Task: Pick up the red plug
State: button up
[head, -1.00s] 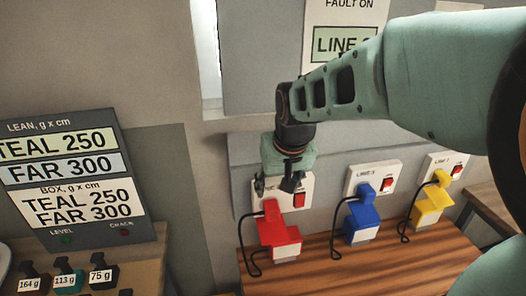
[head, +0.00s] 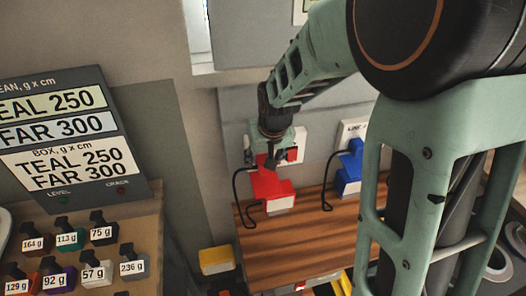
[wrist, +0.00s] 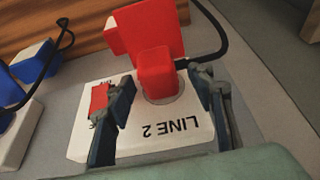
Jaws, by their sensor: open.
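The red plug (head: 268,186) is at the LINE 2 socket plate (head: 301,140), with a black cord looping off its left side in the head view. In the wrist view the red plug (wrist: 150,30) has an upright block standing over the round socket opening. In the wrist view my gripper (wrist: 163,82) is open, one finger on each side of the red block. I see no clear contact. The left finger partly covers the plate's red switch (wrist: 99,101).
A blue plug (head: 349,170) sits at another socket plate to the right. The wooden bench top (head: 320,225) is mostly bare. Labelled weights (head: 100,230) stand on a shelf at left. A yellow block (head: 216,260) is low, left of the bench. My arm hides the right side.

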grip_shut()
dwell(0.4)
jog(key=shift+r, duration=0.1)
